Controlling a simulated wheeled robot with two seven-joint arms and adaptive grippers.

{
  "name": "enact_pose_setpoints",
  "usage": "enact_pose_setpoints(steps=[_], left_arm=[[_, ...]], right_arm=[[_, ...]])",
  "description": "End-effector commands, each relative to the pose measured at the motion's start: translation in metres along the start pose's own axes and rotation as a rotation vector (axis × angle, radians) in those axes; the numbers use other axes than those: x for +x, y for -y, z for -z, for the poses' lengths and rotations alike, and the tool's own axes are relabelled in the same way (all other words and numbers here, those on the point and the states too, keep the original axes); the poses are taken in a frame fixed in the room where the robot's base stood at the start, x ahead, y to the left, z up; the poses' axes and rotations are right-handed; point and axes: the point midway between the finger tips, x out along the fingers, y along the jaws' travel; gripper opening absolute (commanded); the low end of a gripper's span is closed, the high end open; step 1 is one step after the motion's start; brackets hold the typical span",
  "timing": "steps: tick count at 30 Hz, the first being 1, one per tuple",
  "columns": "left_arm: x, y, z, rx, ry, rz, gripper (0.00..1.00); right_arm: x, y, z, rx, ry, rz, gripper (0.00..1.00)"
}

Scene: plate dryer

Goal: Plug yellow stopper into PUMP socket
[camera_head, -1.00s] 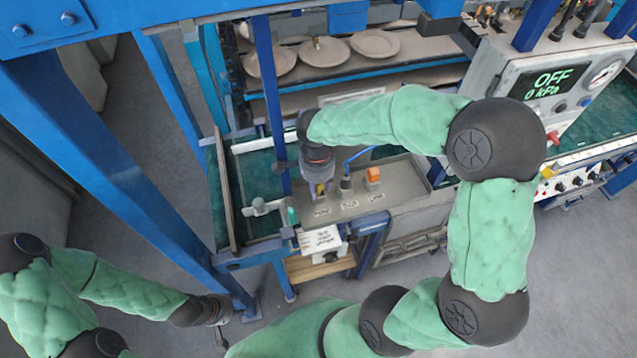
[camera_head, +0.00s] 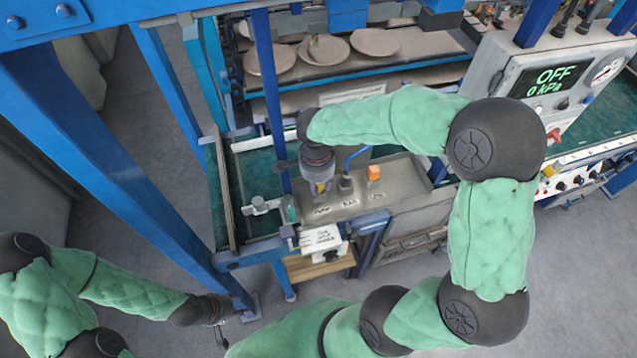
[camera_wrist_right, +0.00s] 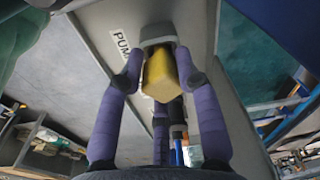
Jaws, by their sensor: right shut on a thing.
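The yellow stopper (camera_wrist_right: 160,78) is between the purple fingers of my right gripper (camera_wrist_right: 160,80) in the right wrist view. The gripper is shut on it. The stopper's far end lies at the grey rim of the PUMP socket (camera_wrist_right: 158,31); I cannot tell how far it is inside. The PUMP label (camera_wrist_right: 121,41) is beside the socket. In the head view my right gripper (camera_head: 320,187) points down at the left end of the grey panel (camera_head: 345,205). My left gripper (camera_head: 217,309) is low at the left, away from the panel; its fingers are unclear.
An orange plug (camera_head: 374,173) and a dark fitting with a blue hose (camera_head: 346,183) stand right of my right gripper. Plates (camera_head: 322,50) lie on a rack behind. A display (camera_head: 551,80) reads OFF, 0 kPa. A blue post (camera_head: 269,95) rises close to my right gripper.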

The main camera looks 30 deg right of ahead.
Motion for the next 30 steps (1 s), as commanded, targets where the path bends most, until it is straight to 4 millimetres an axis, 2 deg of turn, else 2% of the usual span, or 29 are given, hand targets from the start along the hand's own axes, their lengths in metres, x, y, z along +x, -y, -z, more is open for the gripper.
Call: enact_pose_setpoints(steps=[23, 24, 26, 30], left_arm=[[0.0063, 0.0022, 0.0003, 0.0, 0.0, 0.0, 0.4], [0.0062, 0.0022, 0.0003, 0.0, 0.0, 0.0, 0.4], [0.0062, 0.0022, 0.0002, 0.0, 0.0, 0.0, 0.4], [0.0063, 0.0022, 0.0002, 0.0, 0.0, 0.0, 0.4]], right_arm=[[0.0057, 0.0, -0.0003, 0.0, 0.0, 0.0, 0.09], [0.0057, 0.0, -0.0003, 0.0, 0.0, 0.0, 0.42], [0.0057, 0.0, -0.0003, 0.0, 0.0, 0.0, 0.59], [0.0057, 0.0, -0.0003, 0.0, 0.0, 0.0, 0.62]])
